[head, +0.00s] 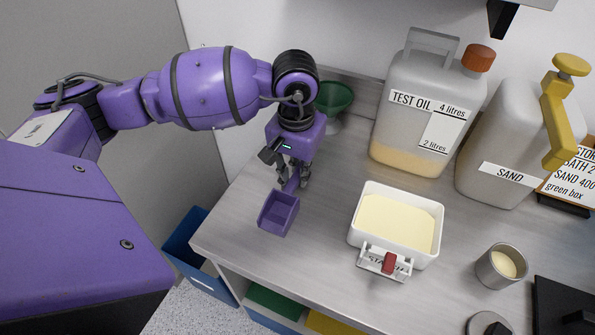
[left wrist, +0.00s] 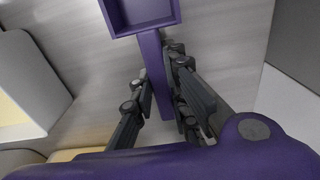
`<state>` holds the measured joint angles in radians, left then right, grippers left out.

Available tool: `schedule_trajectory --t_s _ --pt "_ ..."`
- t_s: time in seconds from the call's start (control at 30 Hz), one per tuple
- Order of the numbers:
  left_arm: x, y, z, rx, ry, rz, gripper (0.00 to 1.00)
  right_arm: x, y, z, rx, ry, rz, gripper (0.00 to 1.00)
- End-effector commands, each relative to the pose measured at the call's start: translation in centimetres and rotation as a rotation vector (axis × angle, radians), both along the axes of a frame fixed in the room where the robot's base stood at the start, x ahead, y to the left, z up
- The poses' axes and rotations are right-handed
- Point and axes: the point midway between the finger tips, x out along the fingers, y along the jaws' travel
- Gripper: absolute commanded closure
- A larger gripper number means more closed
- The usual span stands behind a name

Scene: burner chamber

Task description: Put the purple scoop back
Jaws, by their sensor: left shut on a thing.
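The purple scoop (head: 278,213) is near the left end of the bench in the head view. Its square bowl faces up and is empty. My left gripper (head: 292,180) is shut on the scoop's handle from above. In the left wrist view the handle (left wrist: 157,75) runs between the fingers (left wrist: 158,100), and the bowl is at the top edge. I cannot tell whether the scoop touches the bench or hangs just above it. My right gripper is not in view.
A white tray of pale powder (head: 357,222) stands right of the scoop. A test oil jug (head: 415,120), a sand jug (head: 500,150) and a green funnel (head: 336,97) stand behind. A metal cup (head: 497,268) is at right. A blue bin (head: 190,245) is below the bench's left edge.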

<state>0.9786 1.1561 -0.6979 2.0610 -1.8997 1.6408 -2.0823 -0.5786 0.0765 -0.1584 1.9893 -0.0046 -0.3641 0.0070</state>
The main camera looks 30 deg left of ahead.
Motion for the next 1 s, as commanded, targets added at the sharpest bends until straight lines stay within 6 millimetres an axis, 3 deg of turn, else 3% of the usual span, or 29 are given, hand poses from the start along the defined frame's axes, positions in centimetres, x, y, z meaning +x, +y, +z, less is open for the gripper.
schedule_trajectory --t_s 0.03,0.07,0.2,0.47,0.63,1.0 --pt "0.0 0.0 -0.4 0.000 0.003 0.000 1.00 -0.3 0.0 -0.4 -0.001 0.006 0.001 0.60" --pt "0.0 0.0 -0.4 0.000 0.003 0.000 0.83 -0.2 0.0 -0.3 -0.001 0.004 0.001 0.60" --pt "0.0 0.0 -0.2 0.000 0.001 0.000 0.67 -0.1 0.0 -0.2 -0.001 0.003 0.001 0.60" --pt "0.0 0.0 -0.2 0.000 0.001 0.000 0.67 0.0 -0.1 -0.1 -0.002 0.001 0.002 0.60" --pt "0.1 0.0 1.0 0.000 -0.003 0.000 0.67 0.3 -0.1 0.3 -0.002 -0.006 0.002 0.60" --pt "-0.1 0.0 8.5 0.000 -0.004 0.001 0.67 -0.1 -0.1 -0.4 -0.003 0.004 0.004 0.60"
